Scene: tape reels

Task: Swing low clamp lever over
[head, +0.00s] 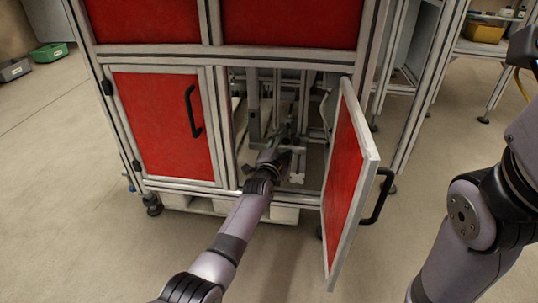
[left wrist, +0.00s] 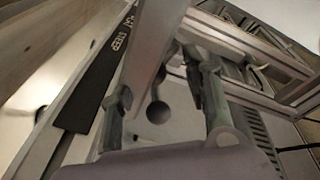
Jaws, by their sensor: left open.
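My left gripper (head: 285,146) reaches through the open lower right doorway of the red-panelled cabinet, among grey metal parts. In the left wrist view its two grey-green fingers (left wrist: 164,98) stand apart, open. A pale metal bar (left wrist: 150,45) runs down between them, and a dark round spot or knob (left wrist: 158,112) shows beside its lower end. I cannot tell whether either finger touches the bar. The clamp lever cannot be told for sure from the other metal parts. My right arm is at the right edge of the head view; its fingers do not show.
The red cabinet door (head: 345,175) with a black handle (head: 379,197) stands open just right of my left arm. The left door (head: 160,125) is shut. Inside, upright posts (head: 254,105) and bars crowd the gripper. Open floor lies in front.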

